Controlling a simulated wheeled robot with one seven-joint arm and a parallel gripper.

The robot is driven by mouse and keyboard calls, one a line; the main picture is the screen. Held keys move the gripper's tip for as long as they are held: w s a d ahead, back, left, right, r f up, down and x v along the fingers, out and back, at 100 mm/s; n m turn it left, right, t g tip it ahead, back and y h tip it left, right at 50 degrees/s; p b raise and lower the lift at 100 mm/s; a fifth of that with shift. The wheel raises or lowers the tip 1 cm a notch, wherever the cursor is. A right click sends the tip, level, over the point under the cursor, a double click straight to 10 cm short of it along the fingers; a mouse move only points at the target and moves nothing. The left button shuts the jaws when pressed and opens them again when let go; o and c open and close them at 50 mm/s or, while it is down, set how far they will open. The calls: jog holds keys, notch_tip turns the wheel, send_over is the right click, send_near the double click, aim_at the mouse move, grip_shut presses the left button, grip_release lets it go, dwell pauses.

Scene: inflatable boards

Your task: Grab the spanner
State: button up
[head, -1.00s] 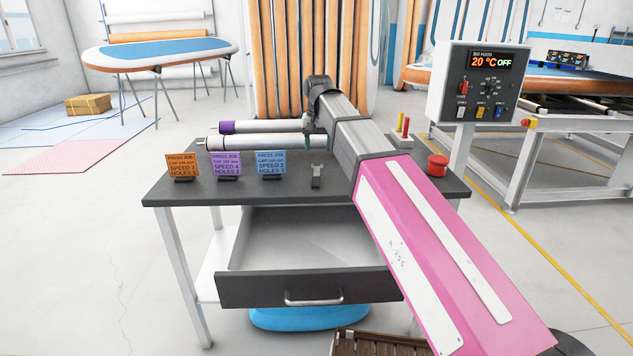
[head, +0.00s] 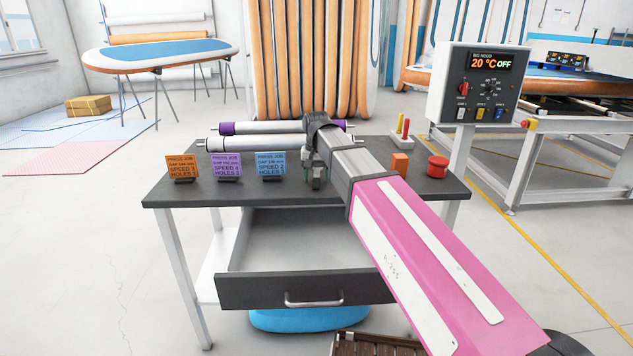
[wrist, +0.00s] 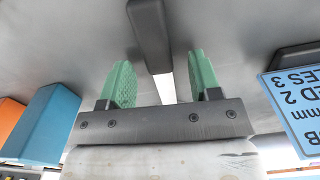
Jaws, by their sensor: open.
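My gripper (head: 316,181) is low over the front middle of the grey workbench (head: 250,193), right of the blue job card. In the wrist view its two green fingertips (wrist: 163,82) stand apart. A dark upright piece (wrist: 150,35) with a pale strip (wrist: 167,88) shows between them; this looks like the spanner and its holder, but which part is which is hard to tell. The fingers do not visibly touch it. In the head view the gripper covers the spot where the spanner stands.
Orange, purple and blue job cards (head: 271,164) stand to the left. Rolls (head: 255,143) lie behind. An orange block (head: 399,164) and red button (head: 437,166) are on the right; a blue block (wrist: 40,125) shows in the wrist view. The drawer (head: 305,290) below is open.

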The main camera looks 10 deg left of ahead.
jog(key=shift+f, duration=0.25)
grip_shut()
jog(key=shift+r, duration=0.15)
